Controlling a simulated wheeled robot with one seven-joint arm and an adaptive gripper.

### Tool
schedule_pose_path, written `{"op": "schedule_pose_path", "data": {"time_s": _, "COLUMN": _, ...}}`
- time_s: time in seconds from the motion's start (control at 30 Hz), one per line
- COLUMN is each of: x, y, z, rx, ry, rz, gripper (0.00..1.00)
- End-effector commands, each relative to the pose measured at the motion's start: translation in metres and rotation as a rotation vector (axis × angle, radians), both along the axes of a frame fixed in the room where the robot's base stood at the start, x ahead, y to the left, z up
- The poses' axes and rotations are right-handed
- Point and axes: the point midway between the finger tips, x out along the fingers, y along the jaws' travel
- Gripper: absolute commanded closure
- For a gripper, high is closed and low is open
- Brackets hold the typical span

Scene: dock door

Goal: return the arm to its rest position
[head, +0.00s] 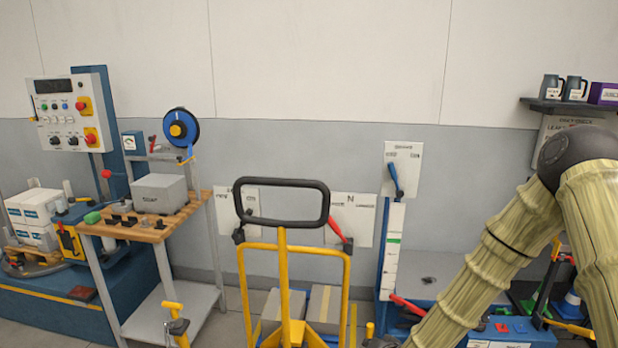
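My arm (511,231), in a pale yellow ribbed sleeve with a dark joint at its top, fills the right side of the head view. From the bent upper joint one sleeved link slopes down and left to the bottom edge. Another runs down the right edge. My gripper is not visible; the sloping link leaves the picture at the bottom. Whether the gripper holds anything cannot be seen. The arm covers part of the scene behind it at the right.
A yellow hand truck (283,270) with a black handle and boxes stands centre. Left are a wooden-topped workbench (150,232), a control panel (72,112) and stacked white boxes (38,215). A lever board (403,165) stands right of centre. A shelf (565,106) with mugs hangs upper right.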

Motion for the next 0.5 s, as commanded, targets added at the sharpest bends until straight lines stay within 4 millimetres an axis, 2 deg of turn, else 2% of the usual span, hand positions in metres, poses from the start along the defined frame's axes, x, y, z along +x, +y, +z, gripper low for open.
{"op": "schedule_pose_path", "data": {"time_s": 0.03, "x": -0.023, "y": 0.0, "z": -0.023, "rx": -0.03, "ry": 0.049, "rz": 0.024, "gripper": 1.0}}
{"op": "schedule_pose_path", "data": {"time_s": 0.2, "x": -0.101, "y": -0.005, "z": -0.084, "rx": -0.123, "ry": 0.198, "rz": 0.101, "gripper": 1.0}}
{"op": "schedule_pose_path", "data": {"time_s": 0.37, "x": -0.18, "y": -0.016, "z": -0.13, "rx": -0.208, "ry": 0.342, "rz": 0.18, "gripper": 1.0}}
{"op": "schedule_pose_path", "data": {"time_s": 0.5, "x": -0.254, "y": -0.03, "z": -0.161, "rx": -0.283, "ry": 0.472, "rz": 0.256, "gripper": 1.0}}
